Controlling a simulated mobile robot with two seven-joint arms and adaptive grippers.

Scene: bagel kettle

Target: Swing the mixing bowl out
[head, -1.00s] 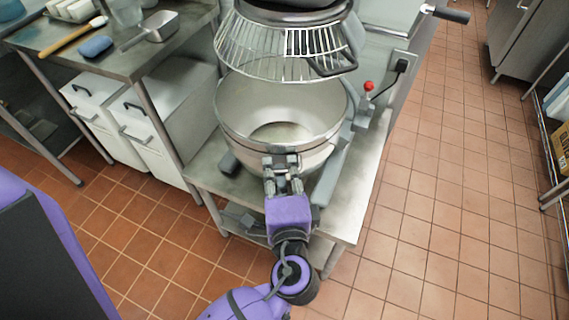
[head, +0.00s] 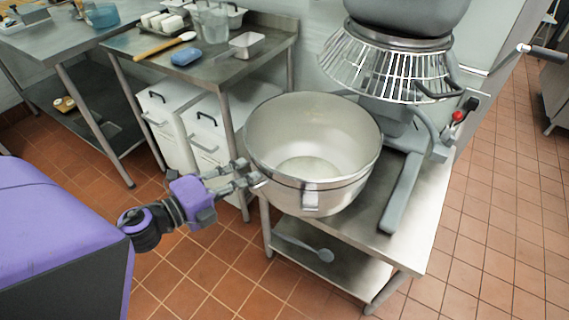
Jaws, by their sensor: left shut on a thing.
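The mixing bowl (head: 312,155) is a large empty steel bowl in the middle of the head view. It sits out to the left of the mixer (head: 410,20), clear of the wire guard (head: 385,68) and of the grey bowl arm (head: 402,193) as seen from here. My left gripper (head: 250,178) is shut at the bowl's left rim side, on what looks like a handle or bracket; the exact contact is small in the view. My right gripper is not in view.
The mixer's steel table (head: 410,240) has a lower shelf with a ladle-like tool (head: 318,252). At left, a worktable (head: 215,72) holds a blue sponge (head: 186,56), a wooden brush and containers, with white bins (head: 205,130) below. Tiled floor is open at right.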

